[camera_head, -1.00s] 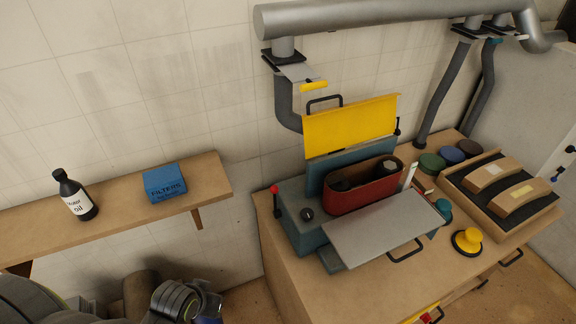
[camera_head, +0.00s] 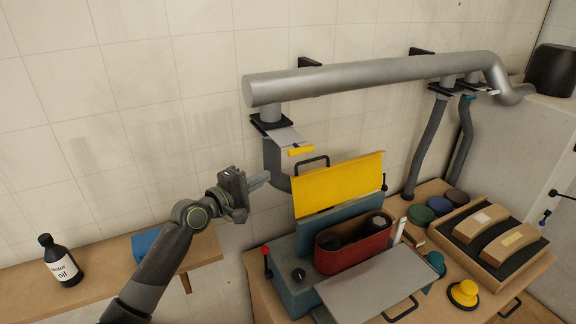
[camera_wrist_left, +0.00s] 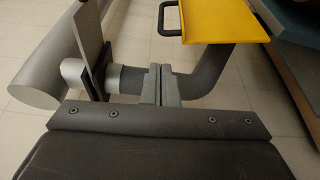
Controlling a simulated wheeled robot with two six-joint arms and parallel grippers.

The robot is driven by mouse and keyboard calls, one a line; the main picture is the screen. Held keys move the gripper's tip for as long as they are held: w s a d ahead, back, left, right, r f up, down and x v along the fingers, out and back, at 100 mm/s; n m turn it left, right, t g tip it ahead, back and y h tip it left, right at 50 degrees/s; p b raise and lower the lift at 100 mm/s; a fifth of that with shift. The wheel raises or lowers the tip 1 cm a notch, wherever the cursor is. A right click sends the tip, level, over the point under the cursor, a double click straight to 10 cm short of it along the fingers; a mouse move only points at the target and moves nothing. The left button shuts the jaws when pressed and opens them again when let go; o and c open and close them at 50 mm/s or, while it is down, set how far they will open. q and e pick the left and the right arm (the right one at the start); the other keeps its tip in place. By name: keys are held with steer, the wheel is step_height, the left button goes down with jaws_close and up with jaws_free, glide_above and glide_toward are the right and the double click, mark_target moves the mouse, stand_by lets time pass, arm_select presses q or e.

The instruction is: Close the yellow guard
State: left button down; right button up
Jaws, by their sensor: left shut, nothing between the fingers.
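The yellow guard (camera_head: 338,184) stands raised and nearly upright behind the red drum housing (camera_head: 354,243) of the blue-grey machine (camera_head: 296,287). My right gripper is not in view.
A large grey pipe (camera_head: 370,76) runs along the wall above, with a vertical duct (camera_head: 276,160) close to my left gripper. A shelf (camera_head: 92,276) holds an oil bottle (camera_head: 60,260) and a blue box (camera_head: 146,243), partly behind my arm. A tray (camera_head: 492,262) stands right of the machine.

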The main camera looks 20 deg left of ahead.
arm_select(q)
steer(key=p+x, duration=0.2)
steer(key=x, duration=0.7)
steer(key=shift+w+d+f, duration=0.15)
steer(key=shift+w+d, duration=0.1)
steer(key=shift+w, duration=0.1)
